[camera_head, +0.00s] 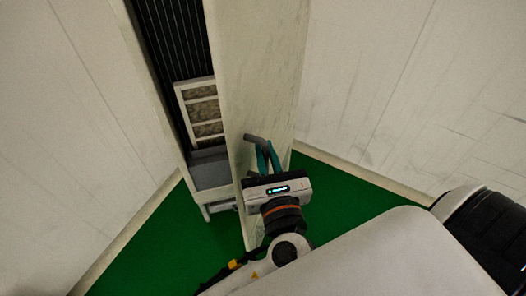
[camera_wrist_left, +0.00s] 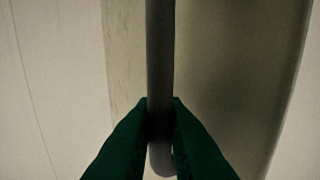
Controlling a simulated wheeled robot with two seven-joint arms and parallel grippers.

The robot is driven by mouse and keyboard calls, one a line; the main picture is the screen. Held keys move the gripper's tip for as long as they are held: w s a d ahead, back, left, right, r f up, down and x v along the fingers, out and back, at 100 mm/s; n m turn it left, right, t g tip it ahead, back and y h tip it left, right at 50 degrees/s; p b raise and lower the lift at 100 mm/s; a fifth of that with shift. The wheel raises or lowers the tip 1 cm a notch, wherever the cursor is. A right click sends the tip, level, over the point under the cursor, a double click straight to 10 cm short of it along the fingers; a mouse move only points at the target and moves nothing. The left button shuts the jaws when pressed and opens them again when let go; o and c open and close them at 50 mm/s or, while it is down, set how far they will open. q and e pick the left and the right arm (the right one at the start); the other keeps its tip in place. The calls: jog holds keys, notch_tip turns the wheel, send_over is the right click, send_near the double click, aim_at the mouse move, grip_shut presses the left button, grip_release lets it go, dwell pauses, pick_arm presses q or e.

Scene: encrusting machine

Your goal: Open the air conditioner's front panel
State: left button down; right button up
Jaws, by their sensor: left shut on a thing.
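The air conditioner's front panel (camera_head: 247,75) is a tall off-white panel. It stands swung out from the cabinet, with an open gap on its left side. A dark grey bar handle (camera_head: 256,138) sticks out from the panel. In the left wrist view the handle (camera_wrist_left: 160,60) runs up and down the middle of the picture. My left gripper (camera_head: 267,158) is shut on the handle, with its green fingers (camera_wrist_left: 160,120) on both sides of it. The panel surface (camera_wrist_left: 230,70) shows behind the handle. My right gripper is not in view.
Inside the cabinet are dark vertical fins (camera_head: 175,45), a light-framed filter (camera_head: 204,110) and a grey block (camera_head: 210,168). Pale walls stand to the left (camera_head: 60,130) and right (camera_head: 410,90). Green floor (camera_head: 140,240) is clear on both sides of the panel.

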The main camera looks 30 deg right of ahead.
pick_arm(q)
jog(key=c, duration=1.7)
grip_release()
jog(key=shift+r, duration=0.1)
jog(key=shift+c, duration=0.2)
jog(key=shift+o, duration=1.2)
jog(key=shift+w+d, duration=0.1)
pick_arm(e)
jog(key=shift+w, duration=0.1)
